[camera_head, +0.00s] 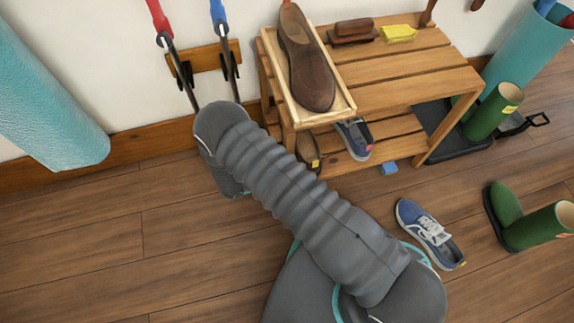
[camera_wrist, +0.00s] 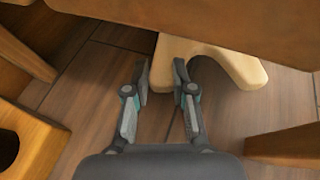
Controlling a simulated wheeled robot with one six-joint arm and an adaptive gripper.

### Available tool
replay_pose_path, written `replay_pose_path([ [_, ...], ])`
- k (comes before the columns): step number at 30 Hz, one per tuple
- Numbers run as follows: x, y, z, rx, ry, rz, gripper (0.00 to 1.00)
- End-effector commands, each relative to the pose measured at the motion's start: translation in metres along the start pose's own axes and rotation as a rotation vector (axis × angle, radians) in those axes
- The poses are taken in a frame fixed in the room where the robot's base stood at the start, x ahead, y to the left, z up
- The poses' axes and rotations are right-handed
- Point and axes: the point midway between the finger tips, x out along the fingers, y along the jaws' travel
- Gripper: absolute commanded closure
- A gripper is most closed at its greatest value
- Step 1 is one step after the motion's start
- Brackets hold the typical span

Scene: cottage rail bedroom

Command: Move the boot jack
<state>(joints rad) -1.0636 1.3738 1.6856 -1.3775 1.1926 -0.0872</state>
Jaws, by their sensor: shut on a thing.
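The boot jack (camera_wrist: 205,50) is a pale wooden piece with a rounded notch and prongs, in the wrist view near the top middle. It lies low by the floor, partly under a brown wooden board that hides its far end. My gripper (camera_wrist: 160,68) is shut on its left prong, one finger on each side. In the head view my grey arm reaches to the left of the shoe bench, and the gripper and boot jack are hidden there.
The slatted bench (camera_head: 405,75) bears a tray with a brown shoe (camera_head: 306,65). Wooden pieces stand left (camera_wrist: 30,135) and right (camera_wrist: 285,145) of my gripper. A blue sneaker (camera_head: 428,232) and green boots (camera_head: 515,220) are on the floor. The left floor is clear.

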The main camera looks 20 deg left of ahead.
Motion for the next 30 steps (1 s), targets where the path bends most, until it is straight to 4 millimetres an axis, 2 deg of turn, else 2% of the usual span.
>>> replay_pose_path([
  [3,0.000,0.000,0.000,0.000,0.001,0.001,1.00],
  [4,0.000,0.000,0.000,0.000,0.001,0.001,0.71],
  [7,0.000,0.000,0.000,0.000,0.001,0.001,0.46],
  [19,-0.006,0.001,0.000,0.000,0.000,0.002,0.46],
  [23,-0.023,0.001,0.000,-0.001,0.000,0.004,0.46],
  [30,-0.071,0.001,-0.001,0.000,0.001,0.005,0.46],
])
